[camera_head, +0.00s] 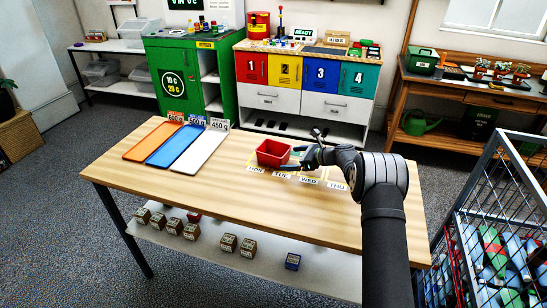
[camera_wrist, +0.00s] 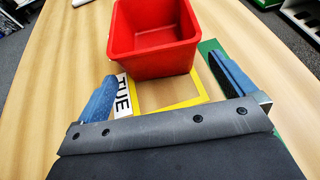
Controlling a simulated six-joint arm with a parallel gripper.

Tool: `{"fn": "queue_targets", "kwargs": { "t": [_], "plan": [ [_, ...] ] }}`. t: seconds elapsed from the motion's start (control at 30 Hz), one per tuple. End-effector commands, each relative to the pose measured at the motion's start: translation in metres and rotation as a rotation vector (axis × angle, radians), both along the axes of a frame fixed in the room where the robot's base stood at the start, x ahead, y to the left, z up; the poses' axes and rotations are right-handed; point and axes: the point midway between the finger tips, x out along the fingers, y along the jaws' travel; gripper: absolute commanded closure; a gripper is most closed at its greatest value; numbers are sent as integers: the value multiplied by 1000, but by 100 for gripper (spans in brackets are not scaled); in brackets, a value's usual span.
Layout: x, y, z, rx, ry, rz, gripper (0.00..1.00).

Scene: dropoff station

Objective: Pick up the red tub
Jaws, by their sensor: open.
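The red tub (camera_head: 270,156) is an open box standing upright on the wooden table, behind the MON and TUE labels. In the wrist view the red tub (camera_wrist: 155,62) looks empty and sits just ahead of my fingertips. My gripper (camera_head: 295,158) is low over the table, just right of the tub. In the wrist view my gripper (camera_wrist: 163,82) is open, with a blue-padded finger at each side and nothing held. I cannot tell whether a fingertip touches the tub.
Yellow-outlined spaces lie along the table, with labels TUE (camera_wrist: 122,96), WED (camera_head: 309,181) and THU (camera_head: 337,186). Orange, blue (camera_head: 176,146) and white trays lie at left. Brown boxes (camera_head: 228,243) stand on the lower shelf. A wire cage (camera_head: 490,230) stands at right. The table's front is clear.

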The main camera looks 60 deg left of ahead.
Motion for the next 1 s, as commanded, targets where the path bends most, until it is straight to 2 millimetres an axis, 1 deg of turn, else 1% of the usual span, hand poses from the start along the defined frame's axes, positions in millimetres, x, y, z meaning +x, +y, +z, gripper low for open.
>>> {"fn": "queue_targets", "kwargs": {
  "t": [0.03, 0.23, 0.33, 0.53, 0.57, 0.6, 0.73, 0.77, 1.0],
  "plan": [
    [-7, 7, -3, 0, 0, 3, 0],
    [-21, 28, -13, 2, -1, 2, 0],
    [-23, 32, -15, 0, 0, -1, 0],
    [-23, 32, -15, 0, 0, -2, 0],
    [-23, 32, -15, 1, 0, -2, 4],
    [-23, 32, -15, 1, 0, -2, 12],
    [-23, 32, -15, 1, 0, -1, 37],
    [-23, 32, -15, 1, 0, -1, 39],
    [-23, 32, -14, 1, 0, -1, 39]
  ]
}}
